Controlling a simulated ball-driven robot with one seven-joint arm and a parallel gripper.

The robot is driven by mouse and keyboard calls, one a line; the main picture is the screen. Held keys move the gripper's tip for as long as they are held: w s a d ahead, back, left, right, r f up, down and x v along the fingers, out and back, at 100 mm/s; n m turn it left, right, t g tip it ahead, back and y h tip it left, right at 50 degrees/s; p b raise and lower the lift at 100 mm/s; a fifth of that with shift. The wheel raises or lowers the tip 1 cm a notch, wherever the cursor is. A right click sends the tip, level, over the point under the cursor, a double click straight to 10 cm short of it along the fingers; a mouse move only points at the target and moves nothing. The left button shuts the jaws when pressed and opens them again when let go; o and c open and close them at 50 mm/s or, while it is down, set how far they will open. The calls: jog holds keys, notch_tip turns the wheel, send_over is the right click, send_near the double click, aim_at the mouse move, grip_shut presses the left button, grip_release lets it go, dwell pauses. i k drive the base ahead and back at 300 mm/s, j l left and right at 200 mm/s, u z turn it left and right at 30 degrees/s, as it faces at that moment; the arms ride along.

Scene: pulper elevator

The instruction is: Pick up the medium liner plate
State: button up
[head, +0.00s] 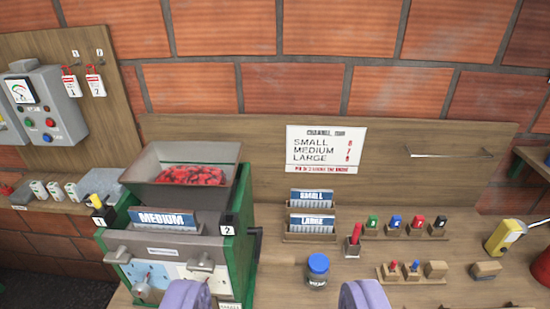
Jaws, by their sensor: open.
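The medium liner plate (165,220) has a blue label reading MEDIUM. It sits upright in the front of the green pulper machine (238,245), below the grey hopper of red cherries (193,175). My gripper (275,300) shows as two purple fingers at the bottom edge. They are spread apart with nothing between them. The gripper is nearer to me than the plate and to its right. The lower part of the plate is hidden in the machine.
Plates marked SMALL (311,197) and LARGE (311,222) stand in a wooden rack on the bench. A blue-lidded jar (318,268) stands in front of them. Several coloured pegs stand in wooden holders (405,230) at the right. A sign (325,148) hangs behind.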

aim_at(174, 219)
jog(key=i+j, duration=1.4)
jog(key=l+z, duration=0.05)
